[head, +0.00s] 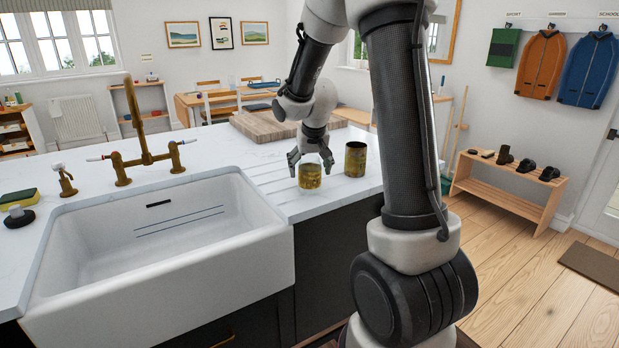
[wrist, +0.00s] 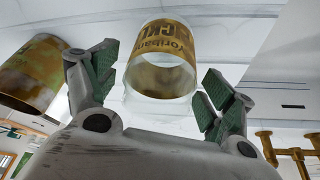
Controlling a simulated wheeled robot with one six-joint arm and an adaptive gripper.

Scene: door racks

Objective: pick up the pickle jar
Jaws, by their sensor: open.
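The pickle jar (head: 309,177), clear glass with a yellow-brown label, stands upright on the white counter right of the sink. In the wrist view the jar (wrist: 163,65) lies ahead, between the fingers, with part of its lettering showing. My gripper (head: 310,160) is open above it, one finger to each side near its top; in the wrist view my gripper (wrist: 160,82) shows a gap between each finger and the glass. A similar darker yellow-brown container (head: 355,159) stands just right of the jar; it shows at left in the wrist view (wrist: 30,75).
The white sink (head: 270,232) with a brass tap (head: 147,160) lies left of the jar. A wooden board (head: 255,124) lies behind my gripper on the counter. The counter's front edge is close to the jar and the darker container.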

